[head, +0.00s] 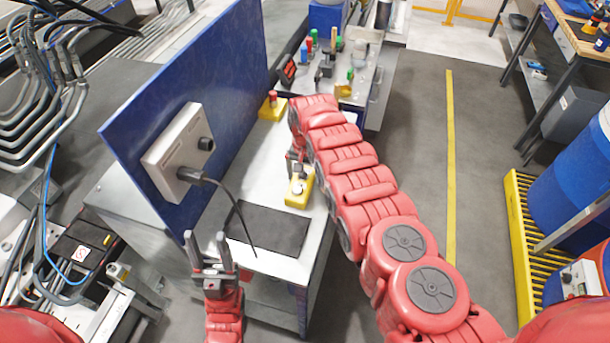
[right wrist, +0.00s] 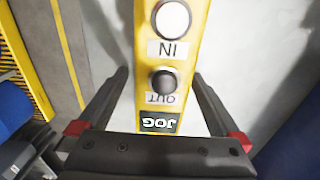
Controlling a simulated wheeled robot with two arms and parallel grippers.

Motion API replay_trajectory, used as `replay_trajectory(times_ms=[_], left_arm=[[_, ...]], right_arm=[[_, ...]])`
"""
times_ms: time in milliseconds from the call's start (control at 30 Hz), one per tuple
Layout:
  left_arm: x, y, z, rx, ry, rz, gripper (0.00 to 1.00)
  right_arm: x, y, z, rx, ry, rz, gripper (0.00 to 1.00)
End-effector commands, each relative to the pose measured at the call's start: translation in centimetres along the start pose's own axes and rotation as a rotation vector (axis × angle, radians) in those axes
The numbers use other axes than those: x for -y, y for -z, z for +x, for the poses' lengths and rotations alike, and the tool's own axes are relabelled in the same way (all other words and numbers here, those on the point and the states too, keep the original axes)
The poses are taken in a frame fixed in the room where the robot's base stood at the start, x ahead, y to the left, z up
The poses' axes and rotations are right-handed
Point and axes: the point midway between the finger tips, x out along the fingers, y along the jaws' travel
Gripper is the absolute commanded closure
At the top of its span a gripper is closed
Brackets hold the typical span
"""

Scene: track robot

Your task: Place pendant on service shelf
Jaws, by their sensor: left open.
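The pendant (head: 299,188) is a yellow box with buttons, on the light bench top (head: 262,183) beyond a dark mat (head: 270,228). In the right wrist view the pendant (right wrist: 172,50) shows a white button marked IN, a black one marked OUT and a JOG label. My right gripper (head: 296,167) is right at the pendant; in the right wrist view its open fingers (right wrist: 160,74) lie either side of it, with a gap at the left finger. My left gripper (head: 209,252) is open and empty, in front of the bench. I cannot tell which surface is the service shelf.
A blue upright panel (head: 195,110) with a grey box (head: 178,150) stands along the bench's left side; its black cable hangs over the mat. A yellow block with a red button (head: 272,107) sits further back. Blue drums (head: 572,185) stand right. The middle floor is clear.

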Motion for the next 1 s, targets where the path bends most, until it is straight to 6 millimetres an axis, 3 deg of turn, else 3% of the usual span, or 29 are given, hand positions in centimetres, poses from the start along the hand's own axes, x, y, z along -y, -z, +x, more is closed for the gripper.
replay_trajectory(times_ms=[367, 500, 833, 1000], left_arm=[[0.0, 0.1, 0.5, 0.000, 0.000, 0.000, 0.50], [0.0, 0.1, 0.5, 0.000, 0.000, 0.000, 0.50], [-0.1, -0.3, -1.9, 0.000, 0.000, 0.000, 0.50], [-0.1, -0.2, -1.3, 0.000, 0.000, 0.000, 0.50]], right_arm=[[0.1, 0.1, -2.0, -0.002, 0.001, 0.000, 0.00], [0.0, -0.1, -3.7, 0.002, 0.000, 0.000, 0.00], [0.1, 0.1, -9.3, -0.003, 0.004, 0.000, 0.00], [0.1, 0.1, -11.8, -0.002, 0.003, 0.000, 0.00]])
